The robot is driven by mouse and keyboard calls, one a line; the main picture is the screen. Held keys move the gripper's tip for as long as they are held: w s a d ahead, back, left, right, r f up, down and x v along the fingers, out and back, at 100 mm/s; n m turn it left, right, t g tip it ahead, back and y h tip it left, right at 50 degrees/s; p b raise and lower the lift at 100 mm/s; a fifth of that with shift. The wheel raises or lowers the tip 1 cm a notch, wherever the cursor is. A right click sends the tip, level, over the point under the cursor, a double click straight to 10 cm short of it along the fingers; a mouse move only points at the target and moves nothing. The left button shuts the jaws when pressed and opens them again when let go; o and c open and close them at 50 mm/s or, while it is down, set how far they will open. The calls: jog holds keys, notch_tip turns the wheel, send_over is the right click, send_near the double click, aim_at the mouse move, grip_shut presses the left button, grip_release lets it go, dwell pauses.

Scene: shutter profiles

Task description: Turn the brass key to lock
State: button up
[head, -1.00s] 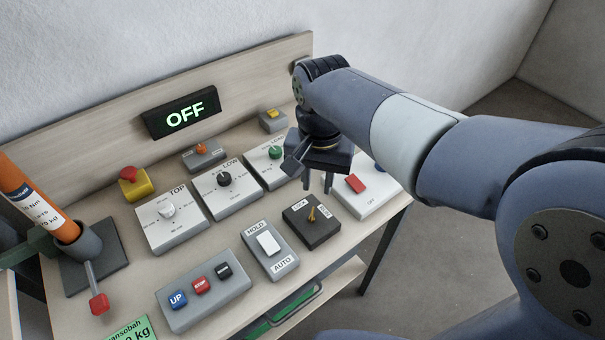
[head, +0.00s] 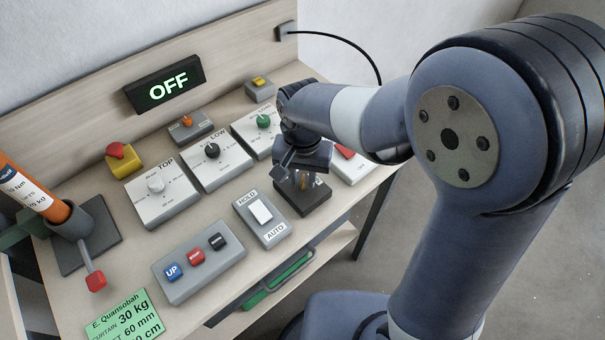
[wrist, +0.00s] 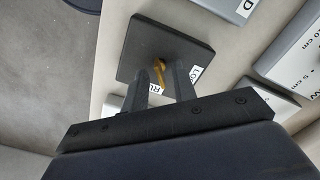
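The brass key (wrist: 161,75) sits in a black switch box (wrist: 150,42) with white labels, partly covered; one reads "RUN" and the other begins "LO". In the head view the box (head: 303,203) stands near the table's right edge, under my gripper (head: 303,182). In the wrist view my gripper (wrist: 161,72) is open, one dark finger on each side of the key. I see a gap beside the key, and cannot tell whether either finger touches it. My gripper hides much of the box in the head view.
A HOLD/AUTO rocker box (head: 262,217) stands just left of the key box. A box with a red rocker (head: 345,153) is close behind on the right. Dial boxes (head: 215,162) stand behind. The display (head: 165,84) reads OFF.

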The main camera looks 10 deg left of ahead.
grip_shut()
dwell(0.6)
jog(key=n, duration=0.4)
jog(key=shift+n, duration=0.4)
jog(key=n, duration=0.5)
jog(key=shift+n, duration=0.3)
grip_release()
